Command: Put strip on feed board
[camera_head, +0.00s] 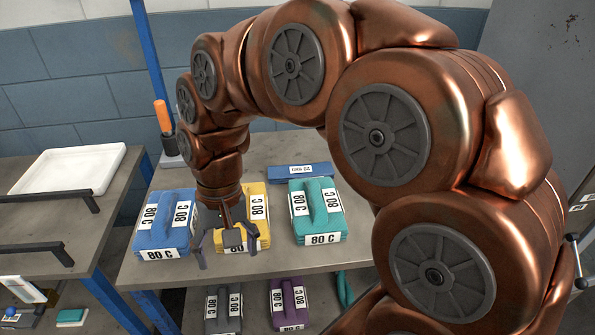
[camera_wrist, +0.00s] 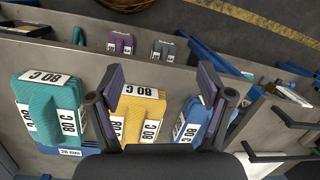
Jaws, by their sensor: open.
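A flat blue bar (camera_head: 300,171) with a white label, perhaps reading 20 min, lies at the back of the middle table behind the teal block; it is partly visible in the wrist view (camera_wrist: 88,149). It may be the strip; I cannot tell. No part is clearly marked as the feed board. My gripper (camera_head: 228,250) points down in front of the yellow block (camera_head: 257,203), its fingers spread and holding nothing. In the wrist view the open fingers (camera_wrist: 168,88) frame the yellow block (camera_wrist: 138,121), with the teal block left and the blue block right.
A blue block (camera_head: 165,222) and a teal block (camera_head: 316,210), both labelled 80 C, flank the yellow one. Grey (camera_head: 223,310) and purple (camera_head: 288,303) blocks sit on a lower shelf. The left table holds a white tray (camera_head: 68,169) and black rails (camera_head: 45,196). A blue post stands behind.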

